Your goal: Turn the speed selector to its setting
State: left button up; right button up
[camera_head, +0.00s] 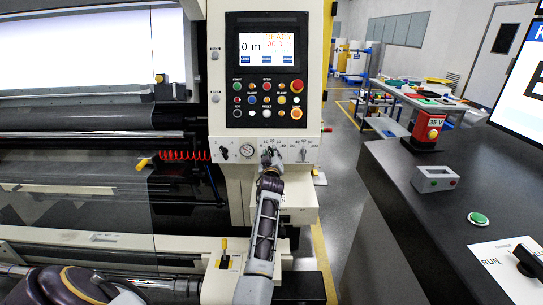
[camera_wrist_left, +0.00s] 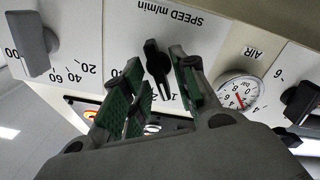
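The speed selector (camera_wrist_left: 157,65) is a black pointer knob on a white plate marked "SPEED m/min" in the left wrist view, which is turned nearly upside down. My left gripper (camera_wrist_left: 156,62) is open, with a green-padded finger on each side of the knob. I see a gap beside the knob and cannot tell whether either finger touches it. The fingers hide part of the number scale. In the head view my left gripper (camera_head: 270,158) is at the panel below the screen and covers most of the selector. My right gripper is not in view.
A grey knob (camera_wrist_left: 35,42) with its own scale sits beside the selector. A round air gauge (camera_wrist_left: 238,93) is on the other side. Above the selector is a control box with buttons and a screen (camera_head: 267,47). A dark desk (camera_head: 410,215) stands to the right.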

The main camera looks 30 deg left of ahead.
pick_arm(q)
grip_shut()
jog(key=shift+w+d+m, duration=0.1)
jog(key=shift+m, duration=2.8)
jog(key=shift+o, duration=1)
grip_release()
jog(key=shift+r, duration=0.1)
